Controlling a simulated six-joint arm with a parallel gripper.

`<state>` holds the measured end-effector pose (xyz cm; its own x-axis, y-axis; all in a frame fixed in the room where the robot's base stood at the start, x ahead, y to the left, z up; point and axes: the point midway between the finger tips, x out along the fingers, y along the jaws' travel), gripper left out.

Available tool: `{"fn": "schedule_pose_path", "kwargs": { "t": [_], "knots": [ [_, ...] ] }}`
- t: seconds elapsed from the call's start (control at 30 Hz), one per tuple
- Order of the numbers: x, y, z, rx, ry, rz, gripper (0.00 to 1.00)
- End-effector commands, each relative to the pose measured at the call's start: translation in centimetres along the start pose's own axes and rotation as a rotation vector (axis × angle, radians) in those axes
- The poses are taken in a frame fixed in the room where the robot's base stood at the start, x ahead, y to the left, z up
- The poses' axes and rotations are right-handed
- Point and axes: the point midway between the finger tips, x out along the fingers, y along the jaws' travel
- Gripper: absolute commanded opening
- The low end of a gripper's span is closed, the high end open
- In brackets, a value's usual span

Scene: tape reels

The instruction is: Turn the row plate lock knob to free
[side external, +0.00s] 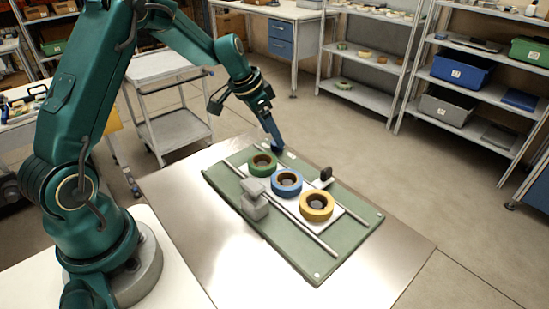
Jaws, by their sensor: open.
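A dark knob (326,174) stands at the right side of the row plate, on a small pale base; it looks like the lock knob, and its turn position is too small to read. The pale row plate (334,222) lies between two rails and carries a green reel (262,164), a blue reel (286,183) and a yellow reel (316,205). My gripper (278,147) points down over the far end of the green board, behind the green reel and apart from the knob. It is open, and I see nothing held in it; its fingertips are small here.
A grey block-shaped fixture (254,198) stands on the near left side of the green board (315,267), close to the reels. The metal table (190,225) is clear around the board. Shelves (480,90) and a trolley (172,130) stand well away.

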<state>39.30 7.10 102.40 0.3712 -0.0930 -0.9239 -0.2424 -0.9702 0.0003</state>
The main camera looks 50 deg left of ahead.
Motion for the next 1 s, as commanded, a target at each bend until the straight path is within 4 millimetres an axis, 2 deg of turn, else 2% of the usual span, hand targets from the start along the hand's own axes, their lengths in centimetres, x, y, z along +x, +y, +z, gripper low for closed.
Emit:
{"fn": "schedule_pose_path", "kwargs": {
  "t": [0.2,0.53,0.57,0.7,0.73,1.0],
  "knots": [
    [2.2,0.1,0.0,0.002,-0.001,0.002,0.7],
    [2.5,0.1,0.0,0.001,0.001,0.0,0.7],
    [2.5,0.1,0.0,0.001,0.001,0.0,0.62],
    [2.5,0.1,0.0,0.001,0.001,0.0,0.09],
    [2.5,0.1,0.0,0.001,0.001,0.0,0.0],
    [2.5,0.1,0.0,-0.013,0.0,-0.006,0.0]
  ]
}}
